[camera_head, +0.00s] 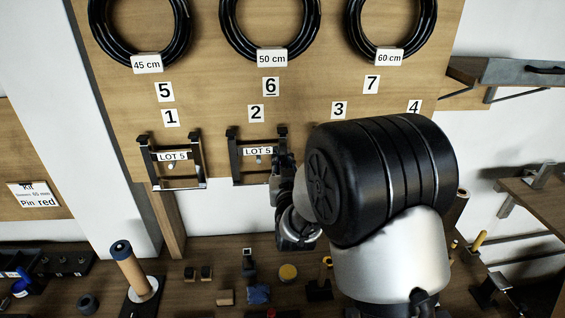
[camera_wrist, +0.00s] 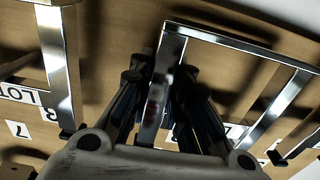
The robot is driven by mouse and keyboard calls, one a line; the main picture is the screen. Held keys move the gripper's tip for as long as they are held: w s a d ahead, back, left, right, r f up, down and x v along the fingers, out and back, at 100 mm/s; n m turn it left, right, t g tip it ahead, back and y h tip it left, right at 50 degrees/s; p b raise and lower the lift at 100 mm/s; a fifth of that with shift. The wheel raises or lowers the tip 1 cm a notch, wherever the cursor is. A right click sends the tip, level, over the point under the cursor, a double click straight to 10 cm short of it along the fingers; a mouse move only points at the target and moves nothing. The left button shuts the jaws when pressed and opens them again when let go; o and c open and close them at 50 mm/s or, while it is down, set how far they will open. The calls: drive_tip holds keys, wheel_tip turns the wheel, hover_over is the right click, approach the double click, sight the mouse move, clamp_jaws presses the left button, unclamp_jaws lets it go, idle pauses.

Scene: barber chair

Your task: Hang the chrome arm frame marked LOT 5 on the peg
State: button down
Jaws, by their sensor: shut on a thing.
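Two chrome arm frames with LOT 5 tags hang on the wooden board in the head view: one (camera_head: 149,160) under number 1, one (camera_head: 235,160) under number 2. A small pale stub, perhaps a peg (camera_head: 258,160), shows inside the second frame; another (camera_head: 171,166) shows inside the first. My gripper (camera_head: 282,166) is at the right side of the frame under 2. In the wrist view my gripper (camera_wrist: 161,76) is shut on one bar of a chrome frame (camera_wrist: 222,38). Another chrome frame (camera_wrist: 55,62) with a LOT tag stands at left. My arm hides the board under 3 and 4.
Black hose loops (camera_head: 180,40) hang above. A bench (camera_head: 205,285) below holds several small parts and an upright tan roller (camera_head: 128,267). A grey shelf (camera_head: 515,70) and a wooden shelf (camera_head: 545,205) jut out at right.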

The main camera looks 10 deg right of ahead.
drive_tip(key=shift+r, duration=0.15)
drive_tip(key=c, duration=1.5)
unclamp_jaws()
drive_tip(key=shift+o, duration=0.4)
